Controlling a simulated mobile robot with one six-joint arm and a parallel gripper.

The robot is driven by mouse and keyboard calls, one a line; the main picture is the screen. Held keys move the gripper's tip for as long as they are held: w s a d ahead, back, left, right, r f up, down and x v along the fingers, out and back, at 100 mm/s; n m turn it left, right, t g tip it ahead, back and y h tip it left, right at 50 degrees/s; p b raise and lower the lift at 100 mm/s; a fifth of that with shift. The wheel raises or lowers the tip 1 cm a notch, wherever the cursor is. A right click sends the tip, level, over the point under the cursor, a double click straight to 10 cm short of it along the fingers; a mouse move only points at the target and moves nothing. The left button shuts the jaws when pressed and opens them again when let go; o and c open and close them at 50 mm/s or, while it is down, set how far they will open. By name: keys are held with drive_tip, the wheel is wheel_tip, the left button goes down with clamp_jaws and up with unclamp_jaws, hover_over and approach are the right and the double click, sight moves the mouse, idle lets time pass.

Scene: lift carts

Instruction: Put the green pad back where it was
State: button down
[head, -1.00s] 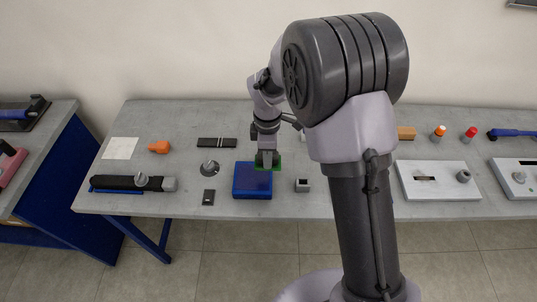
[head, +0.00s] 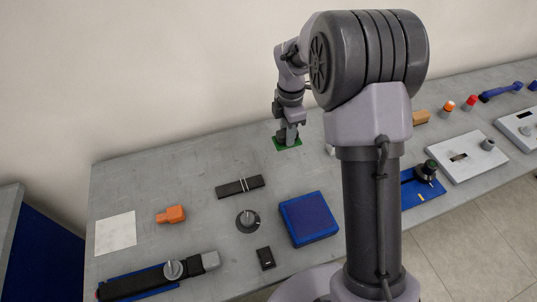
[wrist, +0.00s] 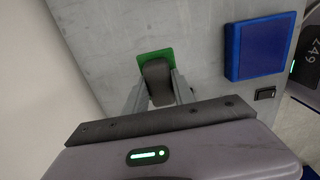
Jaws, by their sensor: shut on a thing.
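The green pad (head: 279,144) is at the back of the grey table, under my gripper (head: 289,133). In the wrist view, the green pad (wrist: 147,57) shows around the far end of a dark grey rounded piece (wrist: 156,82) that looks like its grip. My gripper (wrist: 158,92) is shut on this piece, a finger on each side. The pad looks flat and close to the tabletop; I cannot tell whether it touches. The gripper covers part of the pad in the head view.
A blue box (head: 309,218) stands nearer the front and also shows in the wrist view (wrist: 262,46). A black bar (head: 240,187), a round knob (head: 248,220) and an orange piece (head: 171,214) lie to the left. Bare tabletop (head: 210,155) surrounds the pad.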

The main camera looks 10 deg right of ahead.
drive_tip(key=shift+d+f, duration=0.1)
drive_tip(key=shift+f, duration=0.3)
drive_tip(key=f+b, duration=0.1)
drive_tip(key=f, duration=0.2)
drive_tip(key=f+b, duration=0.1)
drive_tip(key=f, duration=0.2)
drive_tip(key=f+b, duration=0.2)
drive_tip(key=f, duration=0.1)
drive_tip(key=shift+s+d+f, duration=0.1)
drive_tip(key=shift+d+f, duration=0.05)
drive_tip(key=shift+d, duration=0.2)
drive_tip(key=c, duration=1.1)
unclamp_jaws()
drive_tip(key=shift+o, duration=0.2)
